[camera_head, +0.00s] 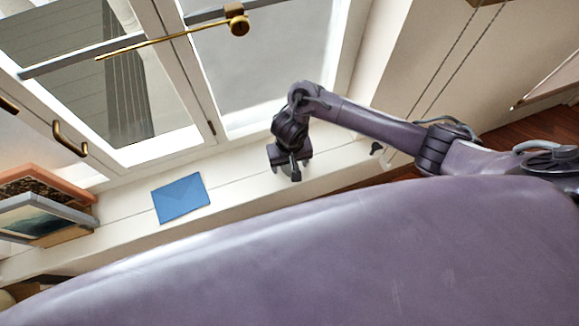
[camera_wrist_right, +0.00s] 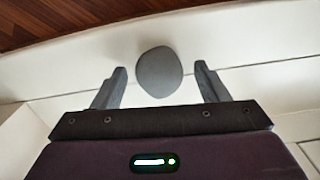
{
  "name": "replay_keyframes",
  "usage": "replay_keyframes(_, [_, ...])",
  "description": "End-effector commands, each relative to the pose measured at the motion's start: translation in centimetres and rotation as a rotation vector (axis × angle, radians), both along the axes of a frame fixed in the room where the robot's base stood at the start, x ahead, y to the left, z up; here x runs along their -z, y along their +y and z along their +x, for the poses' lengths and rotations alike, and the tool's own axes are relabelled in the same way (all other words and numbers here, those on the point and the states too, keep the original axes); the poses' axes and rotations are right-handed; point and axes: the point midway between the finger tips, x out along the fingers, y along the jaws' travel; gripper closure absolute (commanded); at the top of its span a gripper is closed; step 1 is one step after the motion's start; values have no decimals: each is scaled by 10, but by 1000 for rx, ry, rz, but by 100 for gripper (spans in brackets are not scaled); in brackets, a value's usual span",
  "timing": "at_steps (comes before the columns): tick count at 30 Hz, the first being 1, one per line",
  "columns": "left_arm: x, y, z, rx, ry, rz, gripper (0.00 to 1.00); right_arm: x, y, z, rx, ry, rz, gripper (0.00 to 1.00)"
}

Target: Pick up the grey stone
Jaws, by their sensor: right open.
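The grey stone (camera_wrist_right: 160,72) shows in the right wrist view as a smooth rounded shape on the white sill. It lies between and slightly beyond the two fingertips of my right gripper (camera_wrist_right: 159,75). The gripper's fingers are apart, with a gap on each side of the stone. In the head view my right gripper (camera_head: 290,168) is over the white window sill (camera_head: 240,190). I cannot make out the stone there. My left gripper is not in view.
A blue envelope (camera_head: 181,198) lies on the sill to the left of my right gripper. Framed pictures (camera_head: 45,212) stand at the sill's far left. Window panes with a brass stay (camera_head: 238,22) rise behind. A cord (camera_head: 440,75) hangs at the right. Bare sill lies between envelope and gripper.

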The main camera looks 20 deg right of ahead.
Motion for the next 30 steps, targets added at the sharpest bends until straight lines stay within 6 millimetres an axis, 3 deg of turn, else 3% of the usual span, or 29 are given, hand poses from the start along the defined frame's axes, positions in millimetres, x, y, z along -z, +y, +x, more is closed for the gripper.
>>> replay_keyframes(7, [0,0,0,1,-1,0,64,1,0,0,-1,-1,0,33])
replay_keyframes(19, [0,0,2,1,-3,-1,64,1,0,0,0,-1,0,84])
replay_keyframes(30, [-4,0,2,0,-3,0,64,-6,0,1,-1,-1,1,85])
